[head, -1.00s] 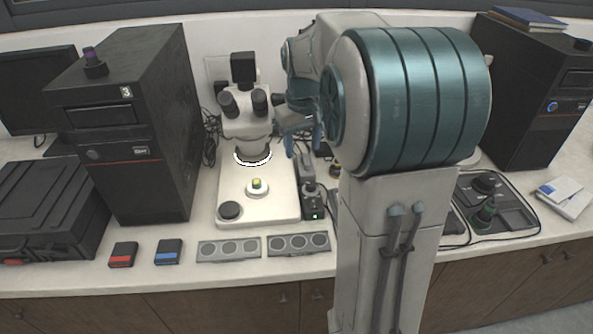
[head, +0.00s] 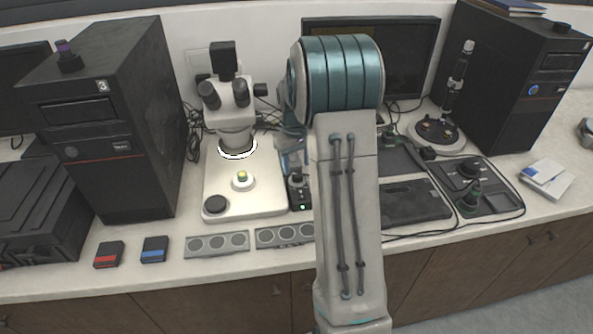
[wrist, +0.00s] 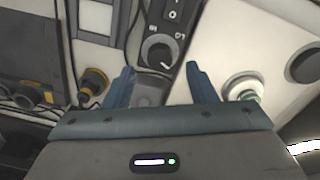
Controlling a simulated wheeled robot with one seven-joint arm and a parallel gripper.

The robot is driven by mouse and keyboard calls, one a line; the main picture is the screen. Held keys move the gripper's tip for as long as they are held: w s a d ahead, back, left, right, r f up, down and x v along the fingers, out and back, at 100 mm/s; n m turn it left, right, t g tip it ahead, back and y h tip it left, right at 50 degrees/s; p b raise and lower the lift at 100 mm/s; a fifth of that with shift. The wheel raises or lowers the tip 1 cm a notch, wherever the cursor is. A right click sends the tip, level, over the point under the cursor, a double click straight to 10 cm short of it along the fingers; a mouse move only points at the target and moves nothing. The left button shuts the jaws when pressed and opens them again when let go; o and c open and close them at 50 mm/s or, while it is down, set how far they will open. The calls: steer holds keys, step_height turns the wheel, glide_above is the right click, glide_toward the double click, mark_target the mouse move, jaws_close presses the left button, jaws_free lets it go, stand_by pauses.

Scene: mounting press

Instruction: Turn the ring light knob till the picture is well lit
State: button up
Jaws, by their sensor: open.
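The ring light (head: 238,152) glows white under the microscope (head: 230,105). Its control box (head: 300,192), with a green lamp, stands just right of the microscope base. In the wrist view the round dark knob (wrist: 158,52) with a pale pointer sits on the box below a rocker switch. My gripper (wrist: 161,78) is open, its two blue fingers spread below the knob in the picture, not closed on it. In the head view my gripper (head: 293,158) is above the box, partly hidden by my arm. The monitor (head: 410,60) is dark where visible; my arm covers its left part.
The microscope base (head: 270,202) holds a small sample (head: 242,178) on a white disc. Grey trays with round wells (head: 217,243) lie in front. A control panel (head: 475,190) and a black computer tower (head: 520,90) stand right. Cables run behind the box.

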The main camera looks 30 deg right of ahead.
mark_target(297, 174)
steer(key=shift+d+f, duration=0.1)
steer(key=shift+f, duration=1.85)
steer(key=c, duration=1)
steer(key=shift+m, duration=0.3)
steer(key=m+b, duration=0.1)
steer(key=m, duration=0.4)
steer(key=shift+w, duration=0.1)
steer(key=m, duration=0.6)
steer(key=shift+r, duration=0.1)
